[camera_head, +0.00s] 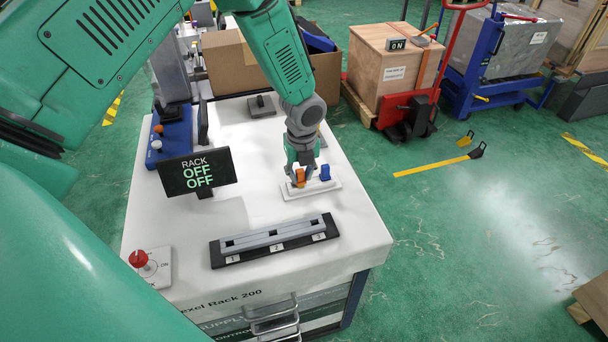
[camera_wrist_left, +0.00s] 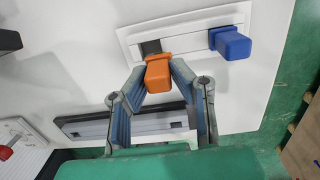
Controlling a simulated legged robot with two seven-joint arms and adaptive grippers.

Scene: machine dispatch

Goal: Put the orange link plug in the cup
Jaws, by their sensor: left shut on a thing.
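I see no clear cup in either view. My right gripper is not in view.
A black-based rail (camera_head: 272,240) numbered 1 to 3 lies in front of the white plate (camera_head: 318,189). A small screen (camera_head: 197,172) reads RACK OFF OFF. A cardboard box (camera_head: 228,62) stands behind.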

